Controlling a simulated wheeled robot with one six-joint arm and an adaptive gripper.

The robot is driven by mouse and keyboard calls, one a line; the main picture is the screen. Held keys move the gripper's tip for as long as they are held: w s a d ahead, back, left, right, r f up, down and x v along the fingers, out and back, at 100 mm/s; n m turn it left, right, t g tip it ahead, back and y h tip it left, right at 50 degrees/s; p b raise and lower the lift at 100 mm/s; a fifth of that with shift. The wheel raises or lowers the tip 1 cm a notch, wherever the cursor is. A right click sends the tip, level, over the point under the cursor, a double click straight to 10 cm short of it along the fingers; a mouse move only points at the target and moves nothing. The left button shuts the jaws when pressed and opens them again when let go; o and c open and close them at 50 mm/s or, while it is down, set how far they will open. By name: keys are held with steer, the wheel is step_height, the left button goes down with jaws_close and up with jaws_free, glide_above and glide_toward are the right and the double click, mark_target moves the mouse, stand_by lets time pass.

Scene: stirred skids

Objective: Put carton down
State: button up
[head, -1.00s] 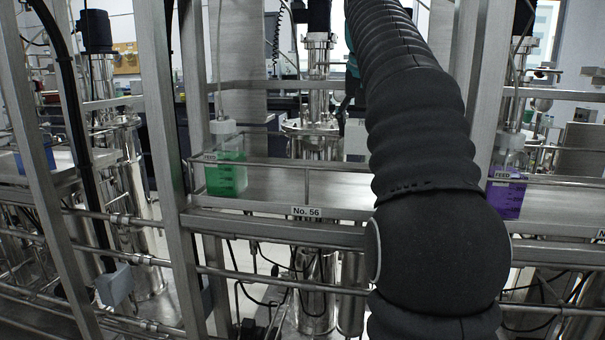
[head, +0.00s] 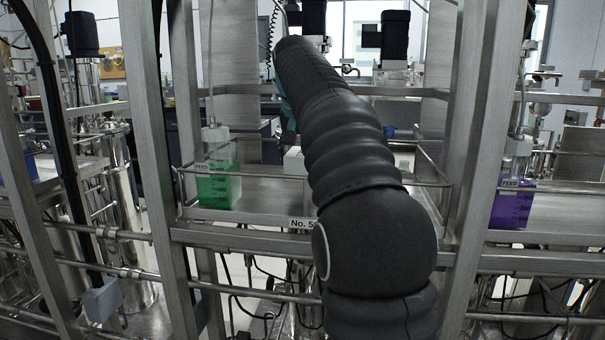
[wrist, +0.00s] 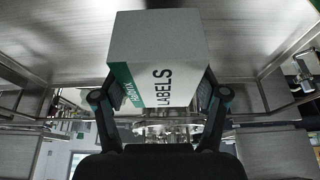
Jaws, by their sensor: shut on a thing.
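The carton (wrist: 155,60) is a white-grey box with a green band and the word LABELS, at the top middle of the wrist view. My gripper (wrist: 162,96) has a dark finger on each side of it and is shut on it. In the head view, a white piece of the carton (head: 293,161) shows left of my arm, over the railed steel shelf (head: 262,200) marked No. 56. I cannot tell whether the carton touches the shelf.
A bottle of green liquid (head: 218,188) labelled FEED stands on the shelf, left of the carton. A bottle of purple liquid (head: 512,208) stands on the right, beyond a slanted steel post (head: 478,130). Thin rails edge the shelf. Bare shelf lies between green bottle and arm.

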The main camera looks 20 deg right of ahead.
mark_target(303, 174)
steer(key=shift+f+b, duration=0.7)
steer(key=shift+f, duration=1.3)
steer(key=shift+f, duration=0.2)
steer(key=o, duration=1.4)
steer(key=shift+c, duration=0.2)
